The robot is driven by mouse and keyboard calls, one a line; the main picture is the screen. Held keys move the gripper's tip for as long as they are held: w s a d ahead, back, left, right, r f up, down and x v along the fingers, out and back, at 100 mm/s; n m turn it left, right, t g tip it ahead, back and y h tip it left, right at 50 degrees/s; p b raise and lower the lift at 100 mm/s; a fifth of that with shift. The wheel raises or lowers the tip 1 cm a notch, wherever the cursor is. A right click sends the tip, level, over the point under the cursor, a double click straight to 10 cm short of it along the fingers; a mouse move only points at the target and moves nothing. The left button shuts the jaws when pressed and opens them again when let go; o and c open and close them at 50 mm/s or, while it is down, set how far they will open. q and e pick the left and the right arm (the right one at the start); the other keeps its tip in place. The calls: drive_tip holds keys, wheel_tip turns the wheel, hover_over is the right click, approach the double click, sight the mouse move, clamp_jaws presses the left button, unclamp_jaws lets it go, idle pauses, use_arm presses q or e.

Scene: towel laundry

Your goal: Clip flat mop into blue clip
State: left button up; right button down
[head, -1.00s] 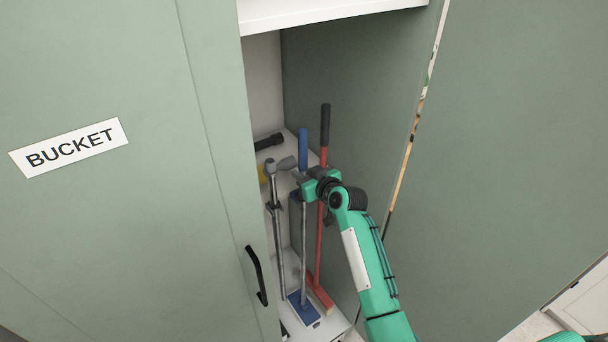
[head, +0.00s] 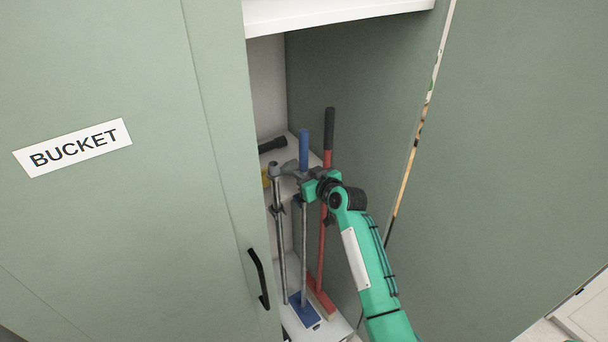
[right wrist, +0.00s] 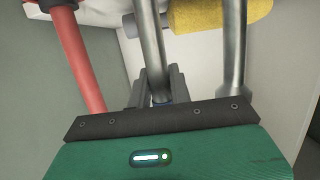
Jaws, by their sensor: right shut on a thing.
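The flat mop (head: 304,240) stands upright in the open cabinet, with a blue grip at the top of a silver pole and a flat blue head (head: 304,311) at the bottom. My right gripper (head: 304,178) is shut on its pole below the blue grip. In the right wrist view the pole (right wrist: 150,45) runs down between the dark fingers (right wrist: 158,90). A blue clip cannot be made out for certain; a little blue shows at the fingers. My left gripper is not in view.
A red broom (head: 321,235) stands right of the mop, close to my gripper. Another silver pole (head: 280,240) stands on the left. A green door with a BUCKET label (head: 80,148) covers the left side, and the cabinet wall (head: 365,110) is on the right.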

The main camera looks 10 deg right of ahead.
drive_tip(key=shift+w+a+r, duration=0.1)
drive_tip(key=shift+w+a, duration=0.1)
drive_tip(key=shift+w, duration=0.35)
idle(0.5)
drive_tip(key=c, duration=0.7)
unclamp_jaws()
drive_tip(key=shift+s+d+p, duration=0.2)
drive_tip(key=shift+s+d, duration=0.05)
drive_tip(key=shift+s, duration=0.35)
drive_tip(key=shift+s+d+p, duration=0.2)
drive_tip(key=shift+s, duration=0.35)
drive_tip(key=s, duration=0.1)
drive_tip(key=s+d+p, duration=0.1)
drive_tip(key=s, duration=0.1)
drive_tip(key=s+p, duration=0.1)
drive_tip(key=s, duration=0.1)
drive_tip(key=shift+s+d, duration=0.15)
drive_tip(key=shift+d, duration=0.25)
